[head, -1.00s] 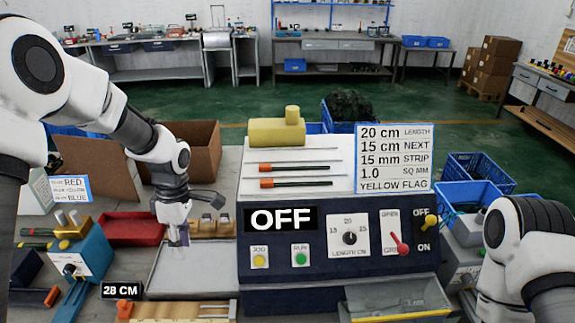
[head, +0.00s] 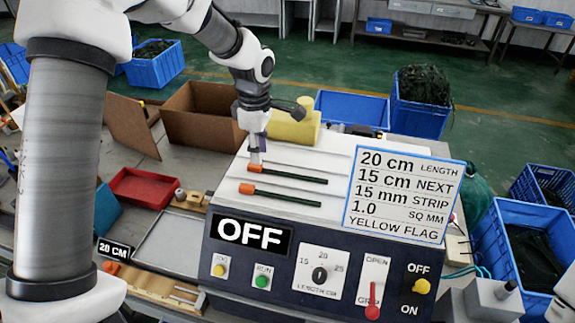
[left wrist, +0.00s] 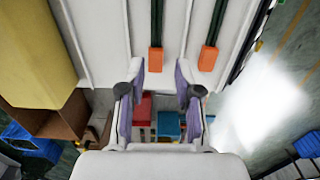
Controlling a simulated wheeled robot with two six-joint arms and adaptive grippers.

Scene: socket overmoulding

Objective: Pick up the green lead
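Two dark green leads with orange ends lie side by side on the pale sloping top of the machine (head: 330,160). The far lead (head: 295,175) and the near lead (head: 285,198) have their orange ends to the left. In the left wrist view, one lead (left wrist: 157,22) has its orange end just beyond the space between my fingertips, and the other lead (left wrist: 213,22) is to the right. My left gripper (head: 255,160) is over the far lead's orange end. Its fingers are apart and empty in the left wrist view (left wrist: 160,76). Contact cannot be told. My right gripper is out of view.
A yellow block (head: 293,128) stands at the back of the machine top. A white settings sign (head: 405,195) stands at its right. The panel display (head: 250,232) reads OFF. A red tray (head: 147,187) and a cardboard box (head: 200,120) are to the left. Blue crates (head: 515,215) are to the right.

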